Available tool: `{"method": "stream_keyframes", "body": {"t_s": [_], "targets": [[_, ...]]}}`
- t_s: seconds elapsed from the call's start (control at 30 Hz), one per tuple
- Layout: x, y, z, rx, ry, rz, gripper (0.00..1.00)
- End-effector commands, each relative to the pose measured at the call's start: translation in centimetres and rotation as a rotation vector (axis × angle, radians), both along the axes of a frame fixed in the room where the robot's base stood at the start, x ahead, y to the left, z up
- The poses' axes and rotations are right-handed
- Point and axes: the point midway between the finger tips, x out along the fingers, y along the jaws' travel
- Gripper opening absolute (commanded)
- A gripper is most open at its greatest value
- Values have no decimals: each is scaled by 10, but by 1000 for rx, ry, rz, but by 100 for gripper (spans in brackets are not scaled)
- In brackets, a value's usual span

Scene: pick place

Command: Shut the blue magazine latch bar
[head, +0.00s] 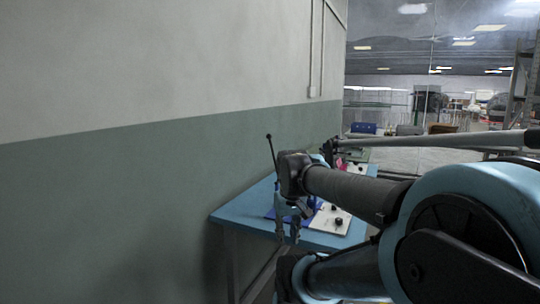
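My gripper (288,236) hangs below the dark end of my arm, over the near part of a blue table. Its two pale blue-grey fingers point down with a gap between them, and I see nothing held. A dark blue piece (312,207) shows just right of the gripper, partly covered by my arm and gripper. I cannot tell whether this is the magazine, and I cannot single out its latch bar or its position. A thin black lever with a round knob (270,147) rises behind my wrist.
The blue table (237,216) stands along a grey-green wall (120,200) on the left. A white panel with black knobs (331,220) lies right of the gripper. A pink-red item (340,163) is farther back. My arm hides much of the tabletop. The table's left corner is bare.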

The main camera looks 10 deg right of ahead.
Motion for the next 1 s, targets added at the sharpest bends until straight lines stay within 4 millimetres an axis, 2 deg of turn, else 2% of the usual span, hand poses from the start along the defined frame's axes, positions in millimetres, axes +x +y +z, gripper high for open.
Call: {"method": "stream_keyframes", "body": {"t_s": [0.03, 0.2, 0.5, 0.8, 1.0], "targets": [[14, 0, 23, -5, 6, 23, 26], [61, 0, 93, -26, 28, 123, 26], [147, 1, 204, -58, 70, 299, 26], [233, 2, 294, -82, 113, 473, 26], [281, 3, 337, -93, 136, 575, 26]]}}
